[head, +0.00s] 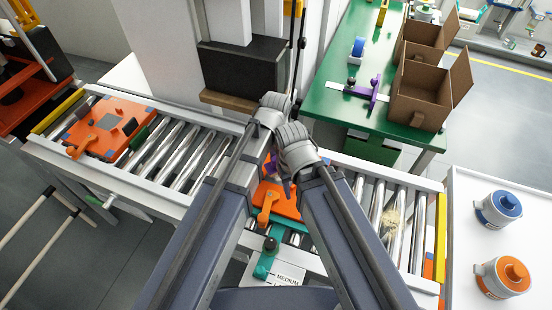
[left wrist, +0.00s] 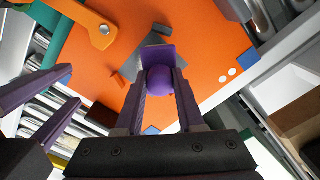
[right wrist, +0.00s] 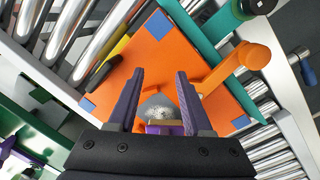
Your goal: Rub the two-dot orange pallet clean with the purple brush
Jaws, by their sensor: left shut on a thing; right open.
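The orange pallet (head: 285,203) lies on the roller conveyor beneath my arms, partly hidden by them. Its two white dots show near an edge of the pallet in the left wrist view (left wrist: 205,95). My left gripper (left wrist: 159,78) is shut on the purple brush (left wrist: 158,82), over the pallet; a round purple knob shows between its fingers. The brush also shows in the right wrist view (right wrist: 163,130), beside a pale speckled patch (right wrist: 157,110) on a grey area of the pallet. Whether the bristles touch is unclear. My right gripper (right wrist: 160,75) is open and empty above the pallet.
Another orange pallet (head: 105,128) lies on the conveyor at left. An orange lever (head: 264,206) and teal fixture (head: 268,262) sit at the near pallet. A green table (head: 345,108) with open cardboard boxes (head: 425,85) stands behind; two canisters (head: 503,205) stand at right.

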